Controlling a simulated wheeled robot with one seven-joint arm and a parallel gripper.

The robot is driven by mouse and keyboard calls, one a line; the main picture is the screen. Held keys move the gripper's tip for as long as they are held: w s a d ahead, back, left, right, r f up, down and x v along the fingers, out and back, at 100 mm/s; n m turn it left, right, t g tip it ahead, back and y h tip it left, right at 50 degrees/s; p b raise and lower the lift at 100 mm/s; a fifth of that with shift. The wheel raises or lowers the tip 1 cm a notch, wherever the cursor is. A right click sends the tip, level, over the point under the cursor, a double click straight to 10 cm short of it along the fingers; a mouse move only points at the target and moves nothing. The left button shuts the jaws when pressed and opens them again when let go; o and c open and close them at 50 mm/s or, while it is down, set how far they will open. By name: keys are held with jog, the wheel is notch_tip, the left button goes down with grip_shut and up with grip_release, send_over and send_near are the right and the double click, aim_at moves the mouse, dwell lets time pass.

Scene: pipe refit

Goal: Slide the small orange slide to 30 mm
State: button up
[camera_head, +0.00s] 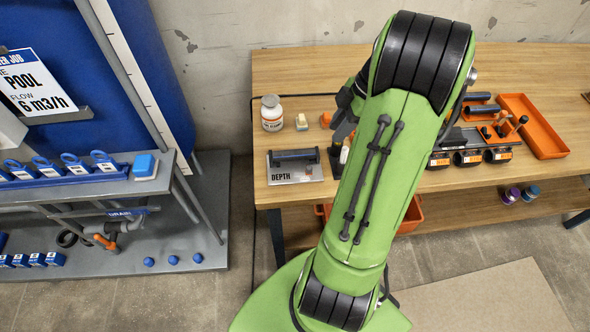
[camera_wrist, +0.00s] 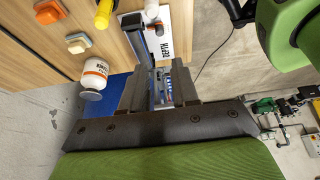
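A depth gauge (camera_head: 296,170) with a white DEPTH plate and a dark bar on top stands at the table's front left. In the wrist view the gauge (camera_wrist: 178,30) lies past my fingertips, its dark bar roughly in line with the gap between them. In the head view my arm covers much of the gripper and the table right of the gauge.
A white bottle (camera_head: 271,113), a yellowish block (camera_head: 302,122) and an orange block (camera_head: 325,119) stand behind the gauge. An orange tray (camera_head: 533,126) and several dark pipe parts lie right of my arm. A grey bench (camera_head: 90,190) with blue fittings stands left.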

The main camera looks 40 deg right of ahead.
aim_at(309, 167)
jog(key=b+x, duration=0.5)
jog(key=x, duration=1)
jog(key=shift+f, duration=0.15)
grip_shut()
jog(key=shift+w, duration=0.1)
